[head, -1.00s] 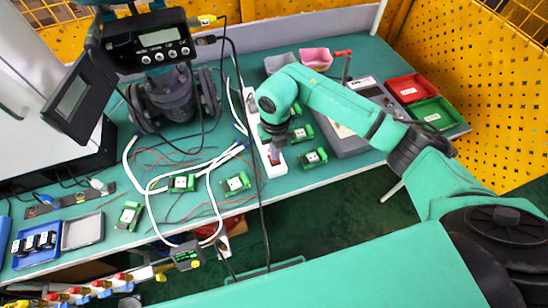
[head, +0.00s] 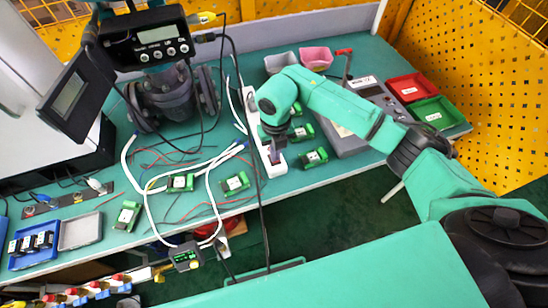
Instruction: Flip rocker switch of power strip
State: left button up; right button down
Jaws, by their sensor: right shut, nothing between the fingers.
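The white power strip (head: 247,103) lies on the green workbench, running from the back towards the front edge. A dark reddish part, which may be its rocker switch (head: 275,156), shows near its front end. My right gripper (head: 274,150) points down over that front end, with its fingers shut and empty. The fingertips are small and dark here, and I cannot tell whether they touch the switch. The gripper and wrist hide part of the strip. My left gripper is not in view.
A valve positioner with a display (head: 155,45) stands at the back left. Green circuit modules (head: 235,183), white cables and thin wires lie on the bench. A grey device (head: 360,125), a red tray (head: 407,88) and a green tray (head: 434,113) are to the right.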

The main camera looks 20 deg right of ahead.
jog(key=shift+f+b, duration=0.3)
jog(key=shift+f, duration=0.15)
jog(key=shift+r, duration=0.1)
jog(key=shift+r+p, duration=2.35)
jog(key=shift+r, duration=1.15)
